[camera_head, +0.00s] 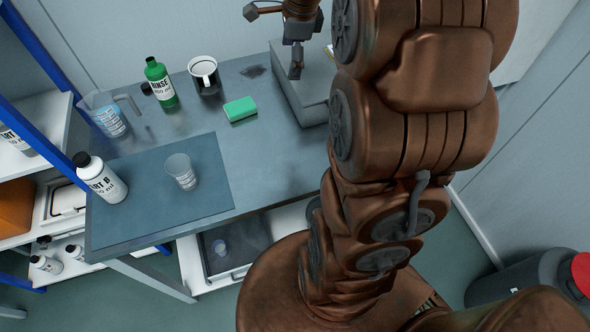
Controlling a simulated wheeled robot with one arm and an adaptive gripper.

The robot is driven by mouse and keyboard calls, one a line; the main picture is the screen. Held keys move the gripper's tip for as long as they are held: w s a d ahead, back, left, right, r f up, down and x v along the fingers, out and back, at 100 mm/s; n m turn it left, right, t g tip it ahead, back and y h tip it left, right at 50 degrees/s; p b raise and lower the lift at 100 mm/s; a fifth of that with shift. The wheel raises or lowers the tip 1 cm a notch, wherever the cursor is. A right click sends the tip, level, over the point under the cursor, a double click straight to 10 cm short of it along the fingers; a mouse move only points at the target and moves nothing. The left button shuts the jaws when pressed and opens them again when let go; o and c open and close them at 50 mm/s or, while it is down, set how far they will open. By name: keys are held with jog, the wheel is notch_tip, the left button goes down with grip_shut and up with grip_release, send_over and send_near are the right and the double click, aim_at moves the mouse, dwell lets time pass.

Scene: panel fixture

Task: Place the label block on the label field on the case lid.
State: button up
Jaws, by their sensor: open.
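My gripper (296,71) hangs at the top centre, over or just in front of a grey case (283,78) on the workbench. It is small and seen from the side here, and I see nothing clearly held in it. My copper-coloured arm covers the right part of the case. A pale patch shows on the case beside the arm, but I cannot tell whether it is the label field. I cannot make out the label block; it may be hidden by my gripper or arm.
Left of the case on the workbench (262,165) are a green sponge (240,108), a mug (205,78), a green bottle (161,84) and a measuring jug (108,117). A white bottle (103,181) and a clear cup (181,172) stand on a blue mat (150,205).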

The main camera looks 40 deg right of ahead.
jog(key=s+a+f+n+g, duration=0.2)
jog(key=s+a+n, duration=0.7)
jog(key=s+n, duration=0.3)
jog(key=s+a+f+n+g, duration=0.2)
jog(key=s+a+n, duration=0.7)
jog(key=s+n, duration=0.2)
jog(key=s, duration=0.2)
jog(key=shift+s+a+f+n+h, duration=0.2)
jog(key=shift+s+n+h, duration=0.1)
jog(key=shift+n, duration=0.1)
